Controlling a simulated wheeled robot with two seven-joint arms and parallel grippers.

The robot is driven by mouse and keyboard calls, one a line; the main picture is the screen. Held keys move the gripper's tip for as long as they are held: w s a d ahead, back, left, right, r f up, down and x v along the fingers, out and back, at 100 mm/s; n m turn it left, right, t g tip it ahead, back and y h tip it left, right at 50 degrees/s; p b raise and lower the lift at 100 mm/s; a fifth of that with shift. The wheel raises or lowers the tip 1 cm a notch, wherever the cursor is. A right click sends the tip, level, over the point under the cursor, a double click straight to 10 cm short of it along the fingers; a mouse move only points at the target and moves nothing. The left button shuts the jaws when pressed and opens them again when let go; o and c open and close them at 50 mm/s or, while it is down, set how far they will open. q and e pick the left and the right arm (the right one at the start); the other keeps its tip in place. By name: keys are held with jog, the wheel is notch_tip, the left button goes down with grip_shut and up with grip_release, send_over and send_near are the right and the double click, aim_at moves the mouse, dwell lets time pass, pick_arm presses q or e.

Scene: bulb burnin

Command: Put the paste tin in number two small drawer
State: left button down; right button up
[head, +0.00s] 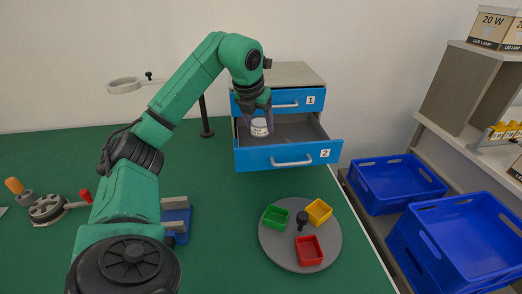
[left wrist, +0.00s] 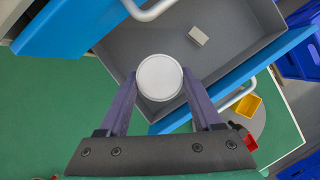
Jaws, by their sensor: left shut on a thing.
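The paste tin (head: 259,127) is a small round tin with a white lid. My left gripper (head: 258,119) is shut on it, one finger on each side. The tin also shows between the fingers in the left wrist view (left wrist: 160,77). The number two small drawer (head: 288,157) has a blue front with a white handle and is pulled open. The gripper holds the tin over the open grey inside of this drawer, near its left side; the exact height above the floor is hard to tell. My right gripper is not in view.
A small pale block (left wrist: 198,36) lies inside the open drawer. Drawer one (head: 285,102) above it is shut. A round grey tray (head: 275,249) with green, yellow and red bins stands in front. Blue crates (head: 395,183) stand at the right. A lamp stand (head: 205,118) is left of the drawers.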

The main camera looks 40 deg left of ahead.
aim_at(257, 135)
pick_arm(q)
notch_tip(257, 135, down, 6)
jog(key=shift+f+b, duration=0.25)
jog(key=shift+b, duration=0.4)
jog(key=shift+f, duration=0.2)
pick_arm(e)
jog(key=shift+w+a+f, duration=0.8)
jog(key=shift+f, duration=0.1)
pick_arm(q)
jog(key=shift+f, duration=0.1)
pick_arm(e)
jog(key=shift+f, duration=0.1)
pick_arm(q)
jog(key=shift+c, duration=0.3)
grip_release()
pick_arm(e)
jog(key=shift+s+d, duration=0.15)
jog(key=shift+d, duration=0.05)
pick_arm(q)
jog(key=shift+s+r, duration=0.1)
jog(key=shift+r, duration=0.45)
jog(key=p+v, duration=0.2)
jog(key=v, duration=0.9)
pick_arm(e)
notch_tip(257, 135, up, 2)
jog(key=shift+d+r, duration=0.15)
